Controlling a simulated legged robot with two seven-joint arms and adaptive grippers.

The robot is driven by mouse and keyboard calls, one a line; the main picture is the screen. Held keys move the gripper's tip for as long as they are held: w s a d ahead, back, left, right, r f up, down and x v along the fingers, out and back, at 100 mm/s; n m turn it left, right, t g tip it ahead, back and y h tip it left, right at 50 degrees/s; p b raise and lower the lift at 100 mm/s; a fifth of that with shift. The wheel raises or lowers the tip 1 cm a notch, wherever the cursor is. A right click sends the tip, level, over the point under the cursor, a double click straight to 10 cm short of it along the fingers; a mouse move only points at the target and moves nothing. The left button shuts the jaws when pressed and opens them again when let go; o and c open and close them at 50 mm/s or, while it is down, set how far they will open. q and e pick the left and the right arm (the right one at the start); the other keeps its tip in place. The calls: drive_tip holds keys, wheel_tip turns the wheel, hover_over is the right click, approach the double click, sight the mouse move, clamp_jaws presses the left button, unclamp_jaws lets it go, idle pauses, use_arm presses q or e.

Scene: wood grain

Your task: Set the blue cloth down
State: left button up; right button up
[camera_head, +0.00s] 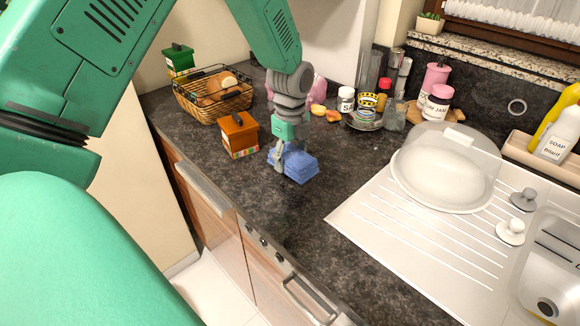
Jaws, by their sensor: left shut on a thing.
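The blue cloth (298,168) is a folded, layered pad on or just above the dark speckled countertop (335,192), left of the sink's drainboard. My left gripper (280,163) comes down from above and is shut on the cloth's left side. One finger shows in front of the cloth; the other is hard to make out. I cannot tell whether the cloth's underside touches the counter. My right gripper is not in view.
An orange-brown box (239,135) stands close to the left of the cloth, with a wire bread basket (213,95) behind it. Jars, including a white salt jar (346,99), stand at the back. A clear dome (446,168) sits on the white drainboard (400,240). Counter in front of the cloth is clear.

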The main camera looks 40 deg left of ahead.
sight(290, 154)
use_arm(q)
wheel_tip(290, 154, down, 3)
drive_tip(key=shift+s+f, duration=0.1)
drive_tip(key=shift+s, duration=0.05)
drive_tip(key=shift+f, duration=0.1)
drive_tip(key=o, duration=1)
drive_tip(key=shift+o, duration=0.2)
wheel_tip(290, 154, up, 12)
drive_tip(key=shift+r, duration=0.1)
